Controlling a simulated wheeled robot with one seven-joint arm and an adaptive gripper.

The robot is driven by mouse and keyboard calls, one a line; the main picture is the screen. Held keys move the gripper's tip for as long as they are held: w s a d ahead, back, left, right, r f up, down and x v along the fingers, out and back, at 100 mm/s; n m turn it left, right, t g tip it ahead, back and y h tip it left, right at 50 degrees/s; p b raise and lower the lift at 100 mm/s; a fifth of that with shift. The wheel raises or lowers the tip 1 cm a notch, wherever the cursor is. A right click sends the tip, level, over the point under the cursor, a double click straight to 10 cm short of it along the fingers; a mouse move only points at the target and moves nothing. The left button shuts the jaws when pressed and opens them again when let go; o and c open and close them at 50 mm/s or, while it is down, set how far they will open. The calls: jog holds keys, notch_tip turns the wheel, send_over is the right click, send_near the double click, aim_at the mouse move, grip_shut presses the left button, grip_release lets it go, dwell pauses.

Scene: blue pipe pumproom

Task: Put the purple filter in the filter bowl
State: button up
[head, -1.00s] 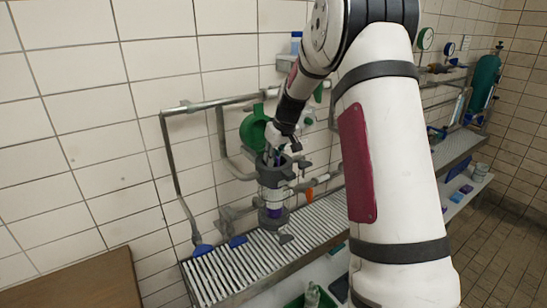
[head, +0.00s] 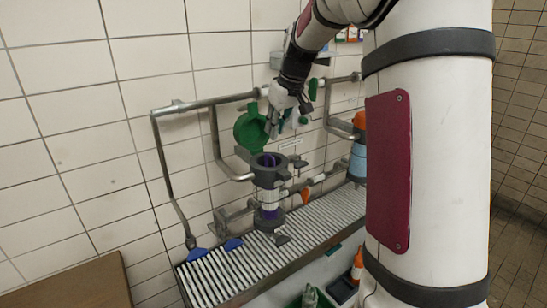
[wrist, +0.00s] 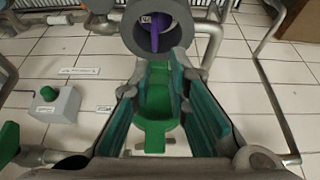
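The filter bowl (head: 270,177) is a grey-rimmed upright housing with a clear lower part, standing above the slatted bench. The purple filter (head: 269,160) shows inside its open mouth, and purple also shows low down near its base. In the wrist view the bowl's round rim (wrist: 135,38) is at the top, with the purple filter (wrist: 155,38) inside it. How deep the filter sits is hard to tell. My gripper (head: 272,130) is above the bowl, apart from it. In the wrist view my gripper (wrist: 161,75) has its fingers spread with nothing held between them.
A green round part (head: 249,130) is on the wall pipe behind the bowl. Grey pipes (head: 163,150) run along the tiled wall. The slatted bench (head: 232,272) lies below, with blue-ended items (head: 196,254) at its left. A blue and orange canister (head: 358,158) stands to the right.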

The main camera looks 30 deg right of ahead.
jog(key=s+a+r, duration=0.4)
jog(key=s+a, duration=0.3)
jog(key=a, duration=0.2)
jog(key=s+a+f, duration=0.1)
jog(key=s+a, duration=0.3)
jog(key=s, duration=0.3)
jog(key=s+a, duration=0.4)
jog(key=s, duration=0.4)
jog(key=s+a+f+t, duration=0.1)
jog(key=s+a, duration=0.3)
jog(key=s, duration=0.4)
jog(key=shift+s+a+f+m, duration=0.25)
jog(key=shift+f+m, duration=0.05)
